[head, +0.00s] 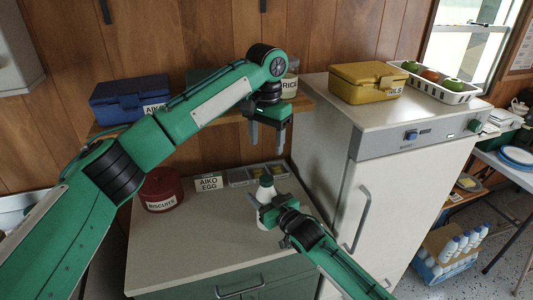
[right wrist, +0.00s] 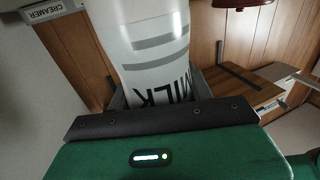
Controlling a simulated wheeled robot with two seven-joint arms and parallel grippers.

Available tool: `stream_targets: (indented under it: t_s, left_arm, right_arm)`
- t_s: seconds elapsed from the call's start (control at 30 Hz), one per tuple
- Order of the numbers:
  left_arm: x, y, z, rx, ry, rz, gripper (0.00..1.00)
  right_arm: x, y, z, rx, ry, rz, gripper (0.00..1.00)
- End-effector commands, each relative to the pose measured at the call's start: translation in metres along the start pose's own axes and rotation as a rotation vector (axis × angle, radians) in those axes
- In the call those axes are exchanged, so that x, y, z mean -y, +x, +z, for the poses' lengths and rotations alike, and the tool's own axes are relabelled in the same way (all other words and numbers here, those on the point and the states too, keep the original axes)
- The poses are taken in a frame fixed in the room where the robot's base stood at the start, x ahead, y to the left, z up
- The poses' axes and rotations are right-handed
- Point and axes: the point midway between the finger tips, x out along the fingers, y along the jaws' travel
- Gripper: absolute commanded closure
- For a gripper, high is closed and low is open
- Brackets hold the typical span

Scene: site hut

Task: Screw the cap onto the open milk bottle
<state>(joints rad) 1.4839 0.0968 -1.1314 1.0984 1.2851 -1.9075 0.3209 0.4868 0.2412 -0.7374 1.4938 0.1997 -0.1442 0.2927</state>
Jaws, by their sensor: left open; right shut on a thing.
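The white milk bottle (head: 265,193) stands upright on the counter. Its top looks small and greenish; I cannot tell whether that is a cap. My right gripper (head: 274,208) is shut around the bottle's body, coming from the lower right. In the right wrist view the bottle (right wrist: 152,50) fills the middle, with grey bands and the letters MILK, and its top is out of frame. My left gripper (head: 266,138) points down with its fingers apart, above the bottle and clear of it. I see nothing between its fingers. No loose cap can be made out.
A shelf (head: 222,122) holds a blue box (head: 130,99). A white fridge (head: 390,200) stands right. The counter's front left is clear.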

Motion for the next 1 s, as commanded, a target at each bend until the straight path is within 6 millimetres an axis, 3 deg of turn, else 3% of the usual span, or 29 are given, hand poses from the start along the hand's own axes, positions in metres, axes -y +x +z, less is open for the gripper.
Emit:
stream_targets:
  t_s: [0.37, 0.4, 0.5, 0.83, 1.0]
  left_arm:
    - [0.0, -0.006, 0.0, 0.001, 0.001, 0.0, 0.4]
    - [0.0, -0.006, 0.0, 0.001, 0.001, 0.0, 0.4]
    - [0.0, -0.006, 0.0, 0.001, 0.001, 0.0, 0.4]
    - [0.0, -0.005, 0.0, 0.001, 0.001, 0.0, 0.4]
    - [0.0, -0.001, 0.0, 0.001, 0.0, 0.0, 0.4]
  right_arm:
    - [0.0, 0.0, 0.0, 0.0, 0.0, 0.0, 1.0]
    - [0.0, 0.0, 0.0, 0.0, 0.0, 0.0, 0.41]
    - [0.0, 0.0, 0.0, 0.0, 0.0, 0.0, 0.23]
    - [0.0, -0.002, 0.001, 0.0, 0.0, 0.0, 0.23]
    - [-0.001, -0.019, 0.003, 0.002, 0.001, 0.001, 0.23]
